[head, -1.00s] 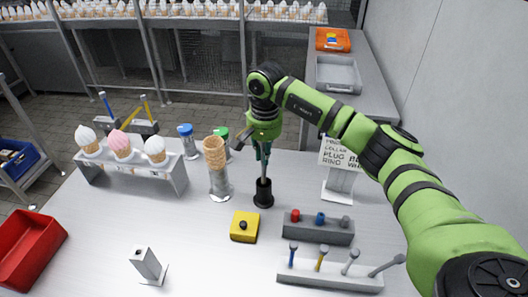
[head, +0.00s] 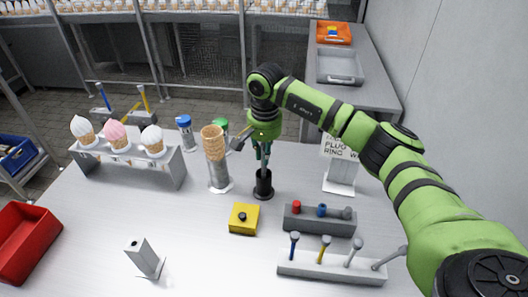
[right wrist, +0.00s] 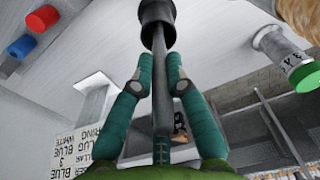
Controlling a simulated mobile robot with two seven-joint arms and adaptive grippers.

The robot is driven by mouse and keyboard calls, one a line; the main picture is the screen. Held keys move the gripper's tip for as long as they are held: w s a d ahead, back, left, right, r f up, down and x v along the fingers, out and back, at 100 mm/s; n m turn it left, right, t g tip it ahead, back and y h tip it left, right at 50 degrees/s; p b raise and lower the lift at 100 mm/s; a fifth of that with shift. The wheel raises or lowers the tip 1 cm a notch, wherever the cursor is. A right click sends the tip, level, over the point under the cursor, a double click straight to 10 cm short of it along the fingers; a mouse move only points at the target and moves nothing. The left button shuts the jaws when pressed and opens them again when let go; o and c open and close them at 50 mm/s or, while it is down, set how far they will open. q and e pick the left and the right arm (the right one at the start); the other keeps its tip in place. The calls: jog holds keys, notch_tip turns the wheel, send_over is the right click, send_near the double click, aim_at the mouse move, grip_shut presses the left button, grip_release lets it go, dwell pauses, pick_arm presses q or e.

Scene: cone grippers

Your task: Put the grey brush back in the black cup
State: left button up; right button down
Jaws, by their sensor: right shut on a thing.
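My right gripper (head: 263,160) is shut on the grey brush, just above the black cup. The black cup (head: 263,186) stands upright on the table near its middle. The grey brush (right wrist: 162,75) points down, and its lower end is inside the cup's mouth; the inside of the cup is hidden. In the right wrist view the brush runs between the two green fingers to the black cup (right wrist: 157,14). I cannot tell whether the brush touches the cup's bottom. My left gripper is not in view.
A cone on a metal stand (head: 218,172) and a green-capped jar (head: 221,126) stand close left of the cup. A yellow block (head: 244,219) and a grey rack with coloured plugs (head: 318,224) lie in front. A sign (head: 341,165) stands right. The table's front left is mostly clear.

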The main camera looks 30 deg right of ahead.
jog(key=c, duration=1.2)
grip_release()
jog(key=shift+o, duration=0.2)
jog(key=shift+r, duration=0.1)
jog(key=r, duration=1.2)
jog(key=shift+s, duration=0.3)
jog(key=shift+f, duration=0.1)
